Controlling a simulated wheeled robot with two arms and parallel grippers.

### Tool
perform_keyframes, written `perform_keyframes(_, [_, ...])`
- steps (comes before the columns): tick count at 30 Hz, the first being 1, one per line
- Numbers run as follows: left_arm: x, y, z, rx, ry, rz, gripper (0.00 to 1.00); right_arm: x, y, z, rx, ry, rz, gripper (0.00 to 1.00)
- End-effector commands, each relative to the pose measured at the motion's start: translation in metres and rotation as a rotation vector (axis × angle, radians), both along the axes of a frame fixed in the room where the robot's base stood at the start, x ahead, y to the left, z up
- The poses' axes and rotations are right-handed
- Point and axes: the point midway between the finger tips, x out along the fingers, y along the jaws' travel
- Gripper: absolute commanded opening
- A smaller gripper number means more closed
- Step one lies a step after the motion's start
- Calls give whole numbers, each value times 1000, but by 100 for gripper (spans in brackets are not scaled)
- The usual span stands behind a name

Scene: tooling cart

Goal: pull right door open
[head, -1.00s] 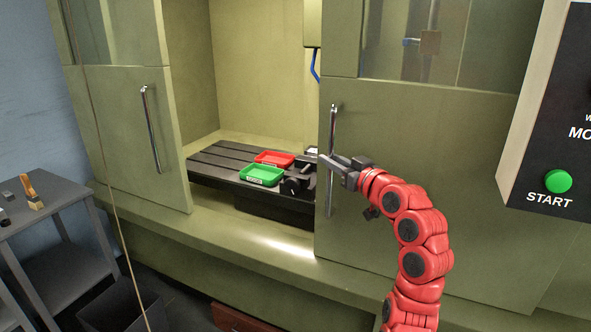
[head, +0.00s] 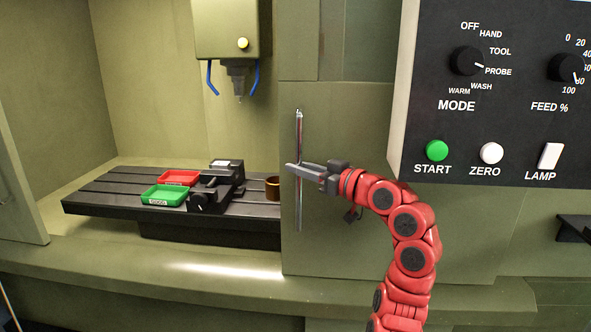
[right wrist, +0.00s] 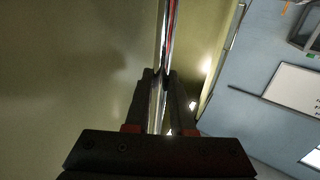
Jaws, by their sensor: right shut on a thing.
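The right door (head: 385,240) is an olive-green panel with a window in its upper part. Its vertical chrome handle (head: 299,125) stands along its left edge. My right gripper (head: 298,169) is shut on this handle at about mid-height, and my red arm reaches to it from the lower right. In the right wrist view the chrome handle (right wrist: 168,35) runs between the two dark fingers (right wrist: 160,95), with the door's green face to the left. The opening left of the door is wide. My left gripper is not in view.
Inside stands a black slotted table (head: 110,190) with a red tray (head: 180,177), a green tray (head: 163,195), a vise (head: 215,190) and a brass-coloured cup (head: 272,188). A spindle head (head: 233,35) hangs above. The control panel (head: 500,120) juts out at the right. The left door (head: 18,190) edges the opening.

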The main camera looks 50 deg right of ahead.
Motion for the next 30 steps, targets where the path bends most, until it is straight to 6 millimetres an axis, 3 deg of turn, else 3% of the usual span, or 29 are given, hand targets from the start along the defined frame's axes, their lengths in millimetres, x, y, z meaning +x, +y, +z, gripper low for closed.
perform_keyframes(4, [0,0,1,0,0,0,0,-1,-3,4,-2,-9,-12,0])
perform_keyframes(5, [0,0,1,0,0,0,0,-1,-3,4,-2,-9,-12,28])
perform_keyframes(9, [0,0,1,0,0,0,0,0,-2,3,-2,-6,-8,52])
perform_keyframes(20, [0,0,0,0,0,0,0,-4,-2,1,-1,-3,-5,52])
perform_keyframes(25, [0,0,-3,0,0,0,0,-31,-5,1,-1,-7,-9,52])
perform_keyframes(30, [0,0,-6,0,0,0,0,-76,-9,1,-3,-6,-12,52])
